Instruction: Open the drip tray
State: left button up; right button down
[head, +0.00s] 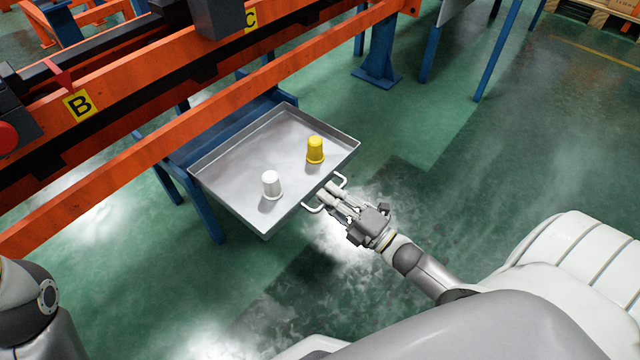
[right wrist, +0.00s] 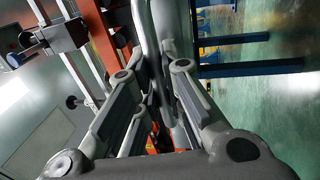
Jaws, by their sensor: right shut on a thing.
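The drip tray (head: 235,160) is a shallow grey metal tray. In the head view it sticks out from under the orange rail, towards me. A white bar handle (head: 312,208) is on its front edge. My right gripper (head: 331,190) is shut on the middle of this handle. In the right wrist view the fingers (right wrist: 160,75) close around a bar, partly hidden between them. A white cup (head: 271,184) and a yellow cup (head: 315,149) stand upside down on the tray. My left gripper is out of view; only part of my left arm shows.
The orange rail (head: 200,122) with label B (head: 79,105) crosses above the tray's back. A blue frame (head: 206,205) stands under the tray. Blue posts (head: 378,60) stand behind. The green floor right of the tray is clear.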

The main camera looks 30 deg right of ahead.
jog(key=shift+s, duration=0.2)
jog(key=c, duration=1.5)
grip_release()
jog(key=v, duration=1.2)
jog(key=shift+s, duration=0.1)
